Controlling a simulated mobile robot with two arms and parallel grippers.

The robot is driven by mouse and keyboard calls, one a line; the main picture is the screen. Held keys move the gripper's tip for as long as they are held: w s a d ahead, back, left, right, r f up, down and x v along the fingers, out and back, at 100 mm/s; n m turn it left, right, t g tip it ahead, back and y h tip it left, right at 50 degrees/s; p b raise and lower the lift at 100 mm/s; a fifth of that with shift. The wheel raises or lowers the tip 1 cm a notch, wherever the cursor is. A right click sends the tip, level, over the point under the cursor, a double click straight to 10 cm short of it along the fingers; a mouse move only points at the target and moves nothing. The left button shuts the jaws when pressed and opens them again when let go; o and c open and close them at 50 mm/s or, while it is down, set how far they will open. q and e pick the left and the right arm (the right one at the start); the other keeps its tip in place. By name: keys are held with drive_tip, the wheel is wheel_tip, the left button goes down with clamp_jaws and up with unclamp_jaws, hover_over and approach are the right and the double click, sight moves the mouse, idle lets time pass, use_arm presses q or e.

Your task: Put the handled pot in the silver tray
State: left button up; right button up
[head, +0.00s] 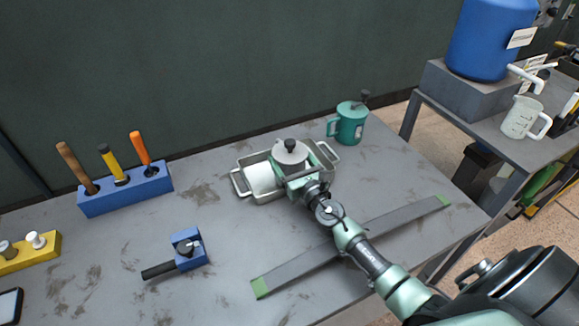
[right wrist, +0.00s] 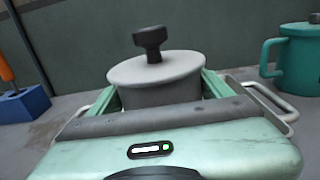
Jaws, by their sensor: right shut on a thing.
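The handled pot, with a grey lid (head: 290,152) and black knob, is between the green fingers of my right gripper (head: 292,168). In the right wrist view the pot's lid (right wrist: 155,70) stands upright and level between the fingers. The silver tray (head: 323,152), a metal tray with a looped handle at each end, lies around and under the pot and gripper. Its handle also shows in the right wrist view (right wrist: 285,105). A white rounded thing (head: 260,178) lies in the tray's left part. The pot's base is hidden, so I cannot tell whether it touches the tray floor.
A teal lidded mug (head: 351,124) stands behind the tray to the right. A grey bar with green ends (head: 300,266) lies in front, under my right arm. A blue tool rack (head: 125,193) and a blue block with a black handle (head: 188,248) are left. Table between is clear.

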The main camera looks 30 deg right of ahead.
use_arm(q)
drive_tip(key=shift+f, duration=0.25)
use_arm(e)
drive_tip(key=shift+f, duration=0.15)
drive_tip(key=o, duration=1.6)
drive_tip(key=shift+f, duration=0.2)
drive_tip(key=shift+c, duration=0.2)
drive_tip(key=o, duration=0.3)
drive_tip(key=shift+r, duration=0.15)
drive_tip(key=s, duration=1.1)
drive_tip(key=shift+s+a, duration=0.1)
drive_tip(key=shift+a, duration=0.25)
drive_tip(key=shift+s, duration=0.45)
use_arm(q)
drive_tip(key=shift+w+f, duration=0.1)
drive_tip(key=shift+f, duration=0.25)
